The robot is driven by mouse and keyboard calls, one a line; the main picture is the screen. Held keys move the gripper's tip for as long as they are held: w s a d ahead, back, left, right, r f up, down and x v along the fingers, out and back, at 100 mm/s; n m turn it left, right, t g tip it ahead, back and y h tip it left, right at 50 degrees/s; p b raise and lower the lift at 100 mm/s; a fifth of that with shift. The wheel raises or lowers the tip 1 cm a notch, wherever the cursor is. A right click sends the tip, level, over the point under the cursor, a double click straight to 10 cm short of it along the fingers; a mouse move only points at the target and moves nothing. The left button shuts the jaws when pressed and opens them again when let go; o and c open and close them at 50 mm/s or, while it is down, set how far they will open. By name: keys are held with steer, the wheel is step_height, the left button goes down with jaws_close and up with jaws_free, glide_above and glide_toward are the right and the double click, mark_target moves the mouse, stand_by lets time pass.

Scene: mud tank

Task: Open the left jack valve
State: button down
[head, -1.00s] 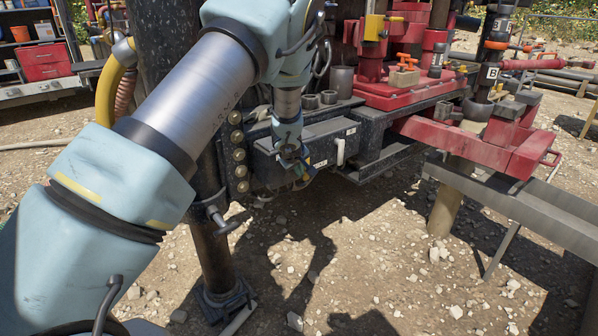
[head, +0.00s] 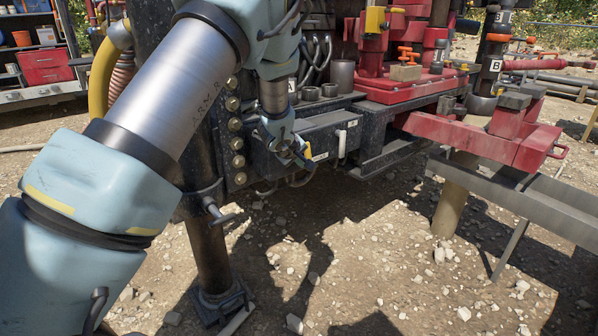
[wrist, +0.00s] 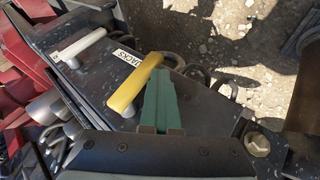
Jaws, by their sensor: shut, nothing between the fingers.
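A dark valve box with two lever handles shows in the head view: a yellow lever (head: 308,150) on the left and a white lever (head: 342,144) on the right. In the wrist view the yellow lever (wrist: 135,86) and white lever (wrist: 82,45) stick out from the dark panel, with a "JACKS" label (wrist: 127,58) between them. My gripper (head: 299,160) is at the yellow lever, at the box's left part. In the wrist view its green fingers (wrist: 162,80) are shut and empty, right beside the yellow lever. I cannot tell whether they touch it.
A black jack leg (head: 208,250) with a small T-handle (head: 219,213) stands left of the box. Grey hoses (head: 317,60) hang behind my wrist. Red machinery (head: 480,140) and a grey beam (head: 515,195) lie to the right. Stony ground below the box is open.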

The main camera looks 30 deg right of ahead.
steer(key=d+n+t+h+b, duration=0.1)
steer(key=d+t+h+b, duration=0.1)
steer(key=h+b, duration=0.2)
steer(key=d+n+t+h+b, duration=0.1)
steer(key=n+t+h+b, duration=0.1)
steer(key=b, duration=0.9)
steer(key=w+d+n+t+h+b, duration=0.1)
steer(key=d+n+t+h+b, duration=0.1)
steer(key=h+b, duration=0.3)
steer(key=shift+w+d+f+t+h+b, duration=0.1)
steer(key=shift+d+f+t+h+b, duration=0.25)
steer(key=shift+b, duration=0.95)
steer(key=shift+d+r+n+t+h+b, duration=0.25)
steer(key=shift+r+n+t+b, duration=0.3)
steer(key=shift+t+b, duration=0.25)
